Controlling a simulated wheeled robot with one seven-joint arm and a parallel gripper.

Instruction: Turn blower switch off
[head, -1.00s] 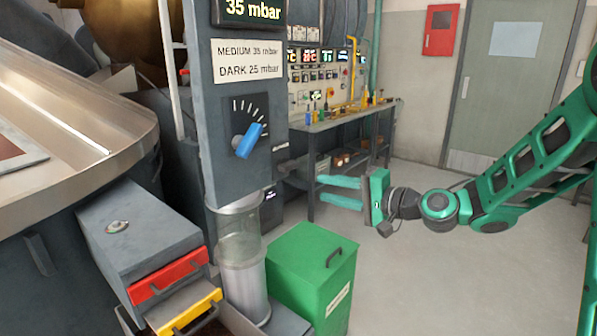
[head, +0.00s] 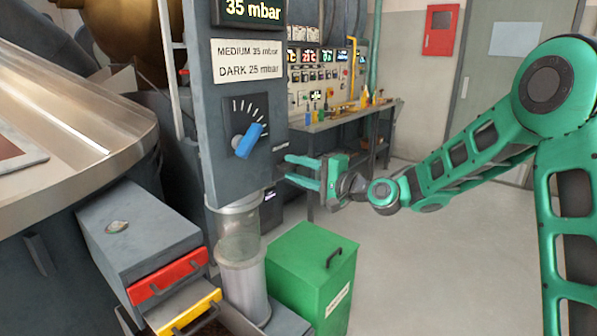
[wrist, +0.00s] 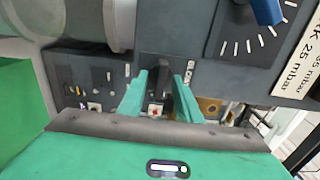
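The fingers lie on either side of the lever with gaps showing. Whether they touch it cannot be told.
The column carries a blue knob (head: 249,141), a "MEDIUM 35 mbar / DARK 25 mbar" sign (head: 247,61) and a "35 mbar" display (head: 253,11). A clear cylinder (head: 240,239) and a green bin (head: 312,272) stand below. A workbench (head: 345,118) is behind. Floor at right is clear.

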